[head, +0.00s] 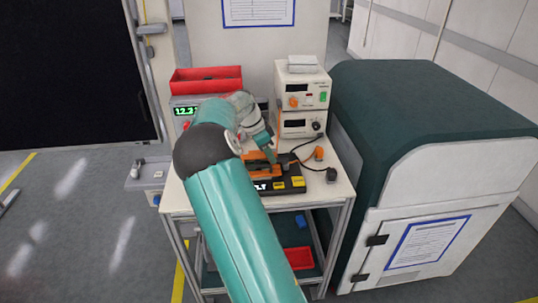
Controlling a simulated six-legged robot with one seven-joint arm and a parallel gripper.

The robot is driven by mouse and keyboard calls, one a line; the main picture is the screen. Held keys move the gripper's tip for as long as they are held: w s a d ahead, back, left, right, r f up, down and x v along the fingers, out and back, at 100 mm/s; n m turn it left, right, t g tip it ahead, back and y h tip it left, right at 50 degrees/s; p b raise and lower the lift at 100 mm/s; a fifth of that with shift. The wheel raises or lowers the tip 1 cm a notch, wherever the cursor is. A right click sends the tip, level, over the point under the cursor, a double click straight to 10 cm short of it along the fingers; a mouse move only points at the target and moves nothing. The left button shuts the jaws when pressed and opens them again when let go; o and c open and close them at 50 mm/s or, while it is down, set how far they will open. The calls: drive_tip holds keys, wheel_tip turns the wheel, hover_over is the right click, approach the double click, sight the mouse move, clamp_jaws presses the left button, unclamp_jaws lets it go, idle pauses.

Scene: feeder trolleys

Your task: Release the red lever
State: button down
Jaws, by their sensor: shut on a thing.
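A low black fixture (292,184) with yellow labels lies on the white top of the trolley. An orange-red part, which looks like the lever (262,170), runs across it; it is small and partly hidden by my arm. My gripper (270,158) reaches down from the upper left, with its fingertips at this part. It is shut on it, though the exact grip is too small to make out. The left side of the fixture is hidden behind my teal arm.
Stacked power supplies (302,98) stand at the back right of the trolley, and a red bin (206,80) sits on a display unit at the back left. Black cables and an orange plug (319,153) lie right of the fixture. A large green-and-white cabinet (425,150) stands close on the right.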

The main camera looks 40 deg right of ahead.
sight(283, 158)
drive_tip(key=shift+d+r, duration=0.1)
drive_tip(key=shift+r, duration=0.05)
drive_tip(key=r+t+y, duration=0.1)
drive_tip(key=s+d+r+t+y, duration=0.1)
drive_tip(key=y, duration=0.1)
drive_tip(key=shift+d+t+y, duration=0.3)
drive_tip(key=shift+s+d+r+t+y, duration=0.25)
drive_tip(key=shift+t+y, duration=0.1)
drive_tip(key=shift+y, duration=0.2)
drive_tip(key=shift+s+d+r+t+y, duration=0.15)
drive_tip(key=shift+d+t+y, duration=0.15)
drive_tip(key=shift+y, duration=0.25)
drive_tip(key=shift+s+d+r+t+y, duration=0.1)
drive_tip(key=shift+s+d+t+y, duration=0.2)
drive_tip(key=shift+t+y, duration=0.2)
drive_tip(key=shift+s+d+r+t+y, duration=0.15)
drive_tip(key=shift+d+t+y, duration=0.15)
drive_tip(key=shift+y, duration=0.3)
drive_tip(key=t+y, duration=0.1)
drive_tip(key=s+d+t+y, duration=0.1)
drive_tip(key=shift+d+y, duration=0.25)
drive_tip(key=shift+y, duration=0.15)
drive_tip(key=shift+s+d+f+n+t+y, duration=0.15)
drive_tip(key=shift+s+d+t+y, duration=0.25)
drive_tip(key=shift+y, duration=0.3)
drive_tip(key=shift+s+d+f+n+t+y, duration=0.1)
drive_tip(key=shift+d+n+t+y, duration=0.1)
drive_tip(key=shift+t+y, duration=0.4)
drive_tip(key=c, duration=1.2)
unclamp_jaws()
